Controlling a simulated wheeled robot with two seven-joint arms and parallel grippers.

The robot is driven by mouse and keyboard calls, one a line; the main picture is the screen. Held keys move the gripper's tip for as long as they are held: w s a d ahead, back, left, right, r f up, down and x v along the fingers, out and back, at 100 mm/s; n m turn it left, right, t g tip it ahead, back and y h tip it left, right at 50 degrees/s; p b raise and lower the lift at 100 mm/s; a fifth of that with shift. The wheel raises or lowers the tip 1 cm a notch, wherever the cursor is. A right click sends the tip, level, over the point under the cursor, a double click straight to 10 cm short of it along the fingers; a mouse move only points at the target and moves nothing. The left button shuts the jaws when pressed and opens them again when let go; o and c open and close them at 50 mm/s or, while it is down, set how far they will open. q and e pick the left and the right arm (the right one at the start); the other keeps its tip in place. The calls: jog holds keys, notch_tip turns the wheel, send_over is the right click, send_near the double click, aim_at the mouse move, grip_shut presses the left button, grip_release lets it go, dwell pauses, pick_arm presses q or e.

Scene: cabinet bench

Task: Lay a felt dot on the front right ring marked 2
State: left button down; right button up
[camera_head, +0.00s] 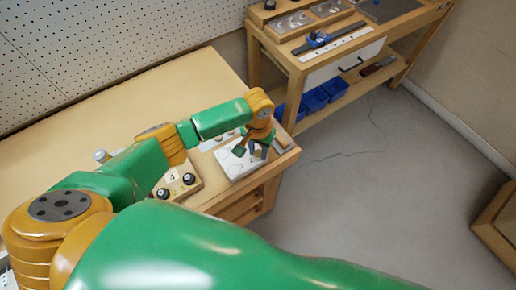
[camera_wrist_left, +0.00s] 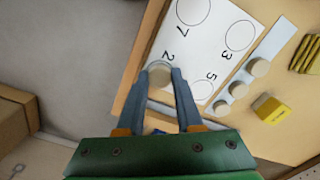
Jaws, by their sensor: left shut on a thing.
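A white card (camera_wrist_left: 208,40) with rings marked 7, 3, 5 and 2 lies on the wooden bench; it also shows in the head view (camera_head: 228,166). My left gripper (camera_wrist_left: 164,72) is over the card's corner beside the number 2, shut on a pale round felt dot (camera_wrist_left: 159,67). The dot covers the place of the ring marked 2, and I cannot tell whether it touches the card. In the head view my left gripper (camera_head: 250,154) is above the card. Several pale felt dots (camera_wrist_left: 258,67) sit on a strip beside the card. My right gripper is not seen.
A yellow block (camera_wrist_left: 272,110) and a yellow stack (camera_wrist_left: 306,54) are beyond the strip. A wooden box with black knobs marked 4 (camera_head: 178,184) stands left of the card. The bench edge is close to the card; a second bench (camera_head: 298,66) stands behind.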

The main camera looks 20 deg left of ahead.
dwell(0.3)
pick_arm(q)
jog(key=shift+c, duration=1.2)
grip_release()
notch_tip(320, 180, up, 5)
jog(key=p, duration=0.6)
jog(key=shift+r, duration=0.15)
jog(key=shift+r+p, duration=0.3)
jog(key=shift+r, duration=0.55)
jog(key=shift+f, duration=0.1)
